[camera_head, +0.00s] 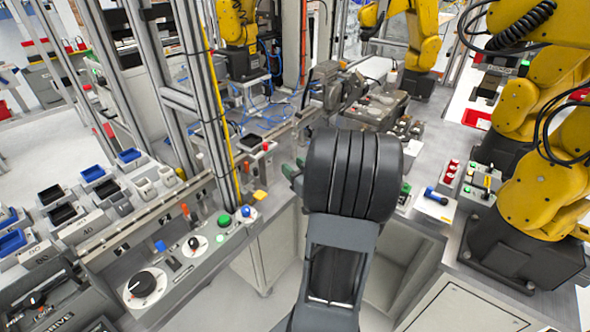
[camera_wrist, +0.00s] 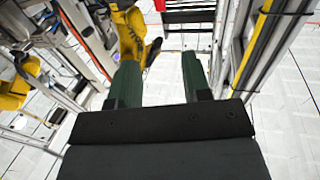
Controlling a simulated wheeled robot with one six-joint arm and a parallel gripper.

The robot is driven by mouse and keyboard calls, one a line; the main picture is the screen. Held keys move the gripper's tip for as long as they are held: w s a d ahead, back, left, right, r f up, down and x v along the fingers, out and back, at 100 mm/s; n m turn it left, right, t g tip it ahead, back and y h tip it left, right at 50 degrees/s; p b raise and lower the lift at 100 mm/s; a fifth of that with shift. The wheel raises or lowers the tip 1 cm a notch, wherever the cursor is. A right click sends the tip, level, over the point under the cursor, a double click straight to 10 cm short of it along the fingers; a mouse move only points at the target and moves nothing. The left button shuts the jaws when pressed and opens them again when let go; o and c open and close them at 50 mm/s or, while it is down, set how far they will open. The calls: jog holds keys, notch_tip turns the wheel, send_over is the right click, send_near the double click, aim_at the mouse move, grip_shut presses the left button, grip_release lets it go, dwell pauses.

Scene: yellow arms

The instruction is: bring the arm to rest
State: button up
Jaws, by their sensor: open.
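My gripper shows in the wrist view (camera_wrist: 160,82) as two green fingers held well apart with nothing between them. Beyond the fingers are a yellow arm and a pale tiled floor. In the head view my dark grey arm rises in the middle, and its thick black link hides most of the gripper. A bit of green finger (camera_head: 291,170) shows left of that link, near the end of the control panel.
A control panel (camera_head: 190,262) with knobs and buttons runs along the left, beside an upright metal post (camera_head: 205,100). Yellow arms (camera_head: 548,190) stand on a bench at the right. A cabinet (camera_head: 270,245) and bench with machine parts (camera_head: 375,108) lie around my arm.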

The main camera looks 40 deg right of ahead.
jog(key=shift+s, duration=0.2)
dwell(0.5)
jog(key=s+d+f+m+g+h, duration=0.4)
jog(key=s+f+g, duration=0.4)
jog(key=g, duration=0.4)
jog(key=s+a+r+n+g+y, duration=0.1)
jog(key=a+r, duration=0.3)
jog(key=a, duration=1.1)
jog(key=a+r+n+g+y, duration=0.1)
jog(key=a+r+n+y, duration=0.2)
jog(key=a, duration=1.2)
jog(key=shift+s+a+r+n+y, duration=0.15)
jog(key=shift+s+r+n+y, duration=0.25)
jog(key=shift+n+y, duration=0.3)
